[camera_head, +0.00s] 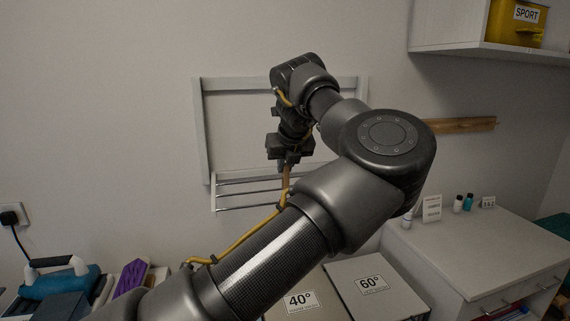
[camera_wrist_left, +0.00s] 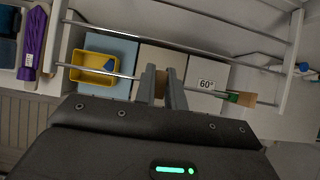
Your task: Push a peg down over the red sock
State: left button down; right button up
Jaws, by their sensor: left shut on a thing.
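My left gripper (camera_head: 288,162) points downward in front of the wall-mounted drying rack (camera_head: 204,140). It is shut on a slim wooden peg (camera_head: 287,178), which hangs below its fingers at the height of the rack's rails. In the left wrist view the fingers (camera_wrist_left: 163,82) are close together, with the brown peg (camera_wrist_left: 160,84) between them. The rack's thin rails (camera_wrist_left: 115,74) cross this view. A green and tan item (camera_wrist_left: 238,97) is at one rail, right of the fingers. I cannot make out the red sock in either view. My right gripper is not in view.
Below the rack are pale hampers labelled 40° (camera_head: 300,301) and 60° (camera_head: 372,284). A yellow tray (camera_wrist_left: 94,68) and a purple item (camera_wrist_left: 33,40) are on the left. A white cabinet (camera_head: 470,245) and wall shelf (camera_head: 450,45) are on the right.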

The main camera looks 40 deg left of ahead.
aim_at(287, 181)
pick_arm(q)
jog(key=shift+f+b, duration=0.4)
jog(key=shift+f, duration=0.5)
jog(key=shift+f+b, duration=1.4)
jog(key=shift+f, duration=0.85)
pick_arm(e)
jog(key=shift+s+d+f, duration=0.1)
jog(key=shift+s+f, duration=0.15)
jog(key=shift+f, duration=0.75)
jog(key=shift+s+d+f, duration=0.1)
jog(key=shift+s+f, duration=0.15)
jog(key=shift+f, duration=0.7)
pick_arm(q)
jog(key=c, duration=1.4)
grip_release()
